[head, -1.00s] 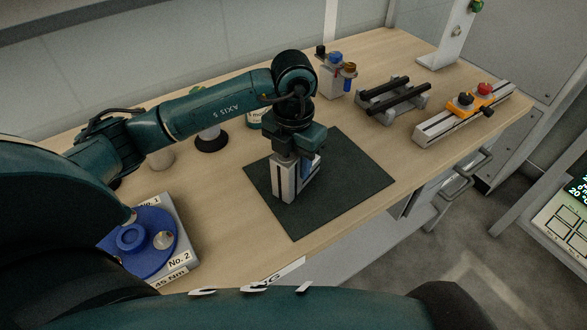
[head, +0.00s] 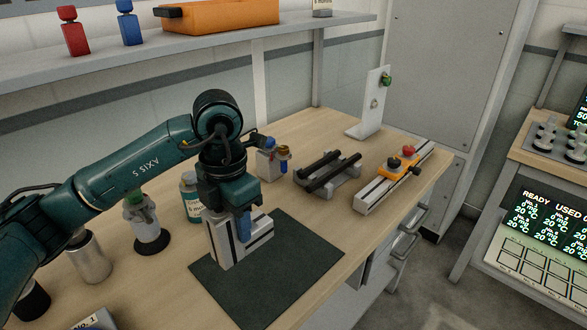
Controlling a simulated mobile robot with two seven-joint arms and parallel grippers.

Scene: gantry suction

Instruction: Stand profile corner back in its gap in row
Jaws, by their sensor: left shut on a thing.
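The profile corner (head: 258,243), a silver aluminium piece with dark slots, stands upright at the dark mat (head: 300,262) in the head view. My left gripper (head: 236,222) points down over it and is shut on its top; a blue part shows between the fingers. The gripper hides part of the piece. I cannot tell whether its foot touches the mat. My right gripper is not in view. I cannot make out for certain which gap in the row belongs to the piece.
Along the back stand a metal cylinder (head: 91,258), a green-topped bottle (head: 148,232), a labelled jar (head: 190,200) and a block with knobs (head: 270,165). Right of them are a black-barred rack (head: 330,172) and a slotted rail (head: 375,192) with orange switch box. The mat's right part is clear.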

